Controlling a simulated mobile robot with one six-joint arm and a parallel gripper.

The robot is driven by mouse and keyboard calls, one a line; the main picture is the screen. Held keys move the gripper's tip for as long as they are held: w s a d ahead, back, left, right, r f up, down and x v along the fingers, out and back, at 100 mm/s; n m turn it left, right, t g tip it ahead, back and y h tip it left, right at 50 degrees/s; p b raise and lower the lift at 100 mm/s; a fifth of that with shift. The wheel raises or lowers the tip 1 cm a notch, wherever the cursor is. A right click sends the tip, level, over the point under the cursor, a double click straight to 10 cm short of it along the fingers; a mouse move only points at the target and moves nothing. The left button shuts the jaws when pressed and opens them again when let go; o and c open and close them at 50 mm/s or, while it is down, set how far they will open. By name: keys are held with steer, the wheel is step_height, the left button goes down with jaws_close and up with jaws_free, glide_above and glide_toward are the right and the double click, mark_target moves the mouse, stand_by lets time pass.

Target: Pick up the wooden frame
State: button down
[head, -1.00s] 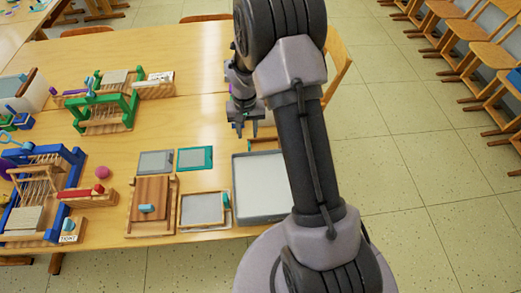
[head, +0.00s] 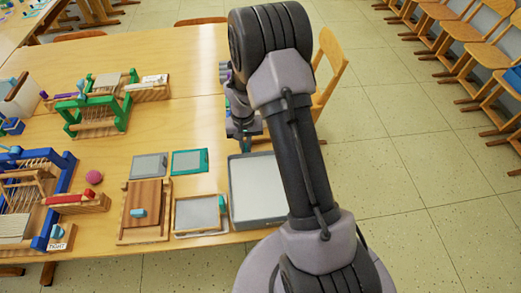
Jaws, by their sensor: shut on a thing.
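My gripper (head: 244,130) is low over the table behind the grey tray, partly hidden by my own arm. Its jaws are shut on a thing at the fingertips. A small wooden edge with a bit of teal shows there, which seems to be the wooden frame (head: 261,145); most of it is hidden behind my arm and the tray. Another wooden frame with a grey panel (head: 198,213) and a teal piece at its side lies flat near the front edge, apart from my gripper.
The grey tray (head: 236,220) stands just in front of my gripper. A wooden board in a frame (head: 146,210), two flat panels, a blue loom (head: 62,165) and a green loom (head: 98,115) are to the left. The table behind the panels is bare. A chair (head: 328,75) stands at the right.

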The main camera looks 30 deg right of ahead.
step_height(320, 180, up, 18)
steer(key=p, duration=0.7)
